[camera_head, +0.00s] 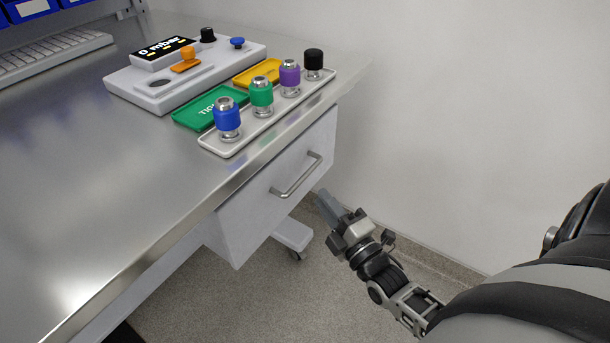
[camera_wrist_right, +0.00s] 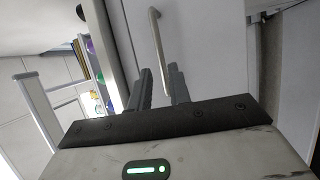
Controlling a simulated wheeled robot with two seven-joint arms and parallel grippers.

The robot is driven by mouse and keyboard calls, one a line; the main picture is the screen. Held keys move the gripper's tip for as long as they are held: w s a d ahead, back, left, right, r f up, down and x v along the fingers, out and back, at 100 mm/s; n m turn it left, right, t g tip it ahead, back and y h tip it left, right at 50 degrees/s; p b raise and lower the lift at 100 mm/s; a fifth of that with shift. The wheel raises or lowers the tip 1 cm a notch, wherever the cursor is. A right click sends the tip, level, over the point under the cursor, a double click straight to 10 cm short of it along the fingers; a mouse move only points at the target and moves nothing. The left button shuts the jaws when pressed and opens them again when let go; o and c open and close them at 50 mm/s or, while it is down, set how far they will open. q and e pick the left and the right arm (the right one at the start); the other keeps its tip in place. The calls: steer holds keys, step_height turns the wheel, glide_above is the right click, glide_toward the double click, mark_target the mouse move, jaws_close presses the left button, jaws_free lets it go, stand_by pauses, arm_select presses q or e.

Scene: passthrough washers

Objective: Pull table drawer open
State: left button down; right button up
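The table drawer (camera_head: 262,205) has a pale front under the steel tabletop and looks shut. Its metal bar handle (camera_head: 296,176) is fixed across the front; it also shows in the wrist view (camera_wrist_right: 158,40). My right gripper (camera_head: 322,199) is just right of and below the handle in the head view, with a small gap between them. In the wrist view its two dark fingers (camera_wrist_right: 160,70) are apart, and the handle lines up between the tips. Nothing is held. My left gripper is not in view.
A tray (camera_head: 222,150) near the tabletop edge above the drawer holds blue, green, purple and black-topped fittings. A grey device (camera_head: 150,92) sits behind it. A wall (camera_head: 450,130) stands to the right. The floor (camera_head: 240,300) in front of the drawer is clear.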

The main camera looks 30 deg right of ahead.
mark_target(305, 175)
steer(key=w, duration=0.2)
steer(key=w+r, duration=0.1)
steer(key=w, duration=0.5)
steer(key=shift+r, duration=0.2)
jaws_close()
